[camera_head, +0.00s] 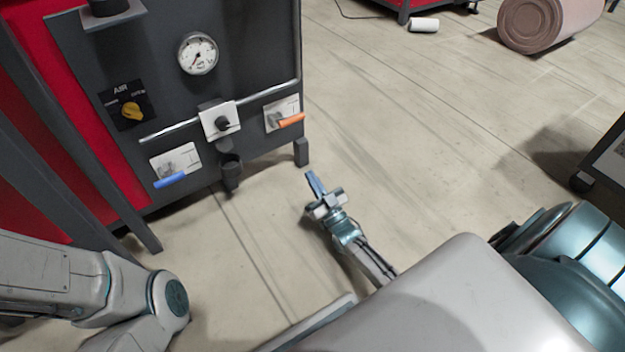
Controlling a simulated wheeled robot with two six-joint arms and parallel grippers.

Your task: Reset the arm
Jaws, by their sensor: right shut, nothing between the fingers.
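My right gripper (315,184) is in the middle of the view. Its blue fingers are shut with nothing between them, and they point up and to the left in the picture. It appears over the bare floor, just right of the dark machine panel (250,60), and apart from it. The right forearm runs down behind my pale body at the bottom. My left arm shows at the lower left, but its gripper is outside the view.
The panel carries a gauge (197,54), a yellow AIR knob (131,110), a blue-handled valve (171,181) and an orange-handled valve (291,120). A dark-wheeled unit (606,160) stands at the right edge. The floor between is clear.

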